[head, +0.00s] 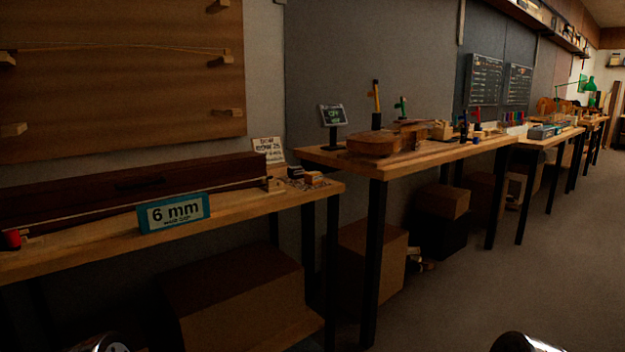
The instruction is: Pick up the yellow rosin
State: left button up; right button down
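I cannot make out the yellow rosin for sure. A few small blocks (313,179) lie at the right end of the near bench (250,200), one of them orange-brown and too small and dark to name. They sit beside a small white sign (268,150) whose lettering is hard to read. Neither gripper shows in the head view. Only rounded shiny parts of my own body show at the bottom edge, left and right of the middle.
The near bench carries a long dark wooden case (130,190), a "6 mm" sign (173,213) and a red object (12,239). A second bench (430,155) holds a violin body (374,144) and a small display (333,116). Boxes (230,300) stand underneath. The floor (500,270) at right is clear.

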aim_at(312, 178)
jog(key=i+l+u, duration=0.1)
jog(key=i+l, duration=0.15)
jog(key=i+l+u, duration=0.1)
jog(key=l, duration=0.3)
jog(key=i+l+u, duration=0.15)
jog(key=i+l, duration=0.2)
jog(key=i+l+u, duration=0.1)
jog(key=l, duration=0.25)
jog(key=i, duration=0.1)
